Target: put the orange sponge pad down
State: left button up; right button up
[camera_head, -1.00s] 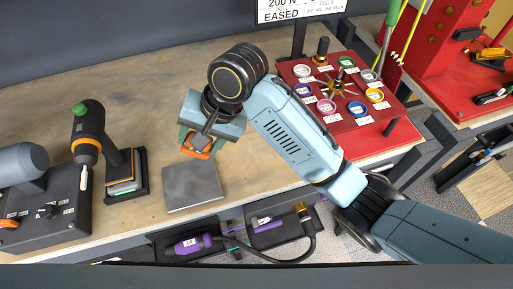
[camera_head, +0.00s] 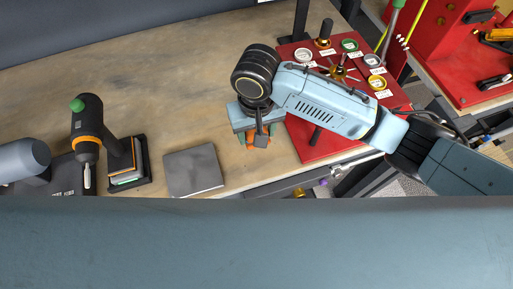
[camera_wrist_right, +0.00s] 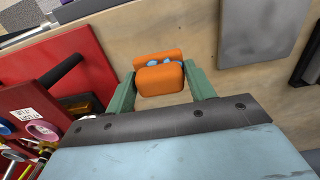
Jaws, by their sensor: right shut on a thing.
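The orange sponge pad (camera_wrist_right: 160,78) sits between the green fingers of my right gripper (camera_wrist_right: 161,88) in the right wrist view. It shows two orange parts with small blue spots between them. In the head view, my right gripper (camera_head: 247,138) is over the wooden bench, right of a flat grey square plate (camera_head: 194,170). Only small orange bits of the pad show there, behind the gripper. I cannot tell whether the pad touches the bench. My left gripper is not in view.
A red board (camera_head: 310,146) with coloured round pieces lies close to the right of my right gripper. A black-and-orange tool (camera_head: 88,122) and a black holder (camera_head: 143,160) stand left of the plate. The bench (camera_head: 150,95) behind is bare.

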aim_at(257, 153)
notch_tip(257, 153, down, 4)
jog(key=shift+r, duration=0.25)
notch_tip(257, 153, down, 4)
jog(key=shift+f+p, duration=0.1)
jog(key=shift+p, duration=0.5)
jog(key=o, duration=0.9)
jog(key=shift+f, duration=0.1)
jog(key=shift+f+b, duration=0.1)
jog(key=shift+b, duration=0.3)
jog(key=shift+f+b, duration=0.2)
jog(key=shift+b, duration=0.25)
jog(key=r, duration=1.3)
jog(key=shift+w+a+r, duration=0.3)
jog(key=shift+a+r, duration=0.05)
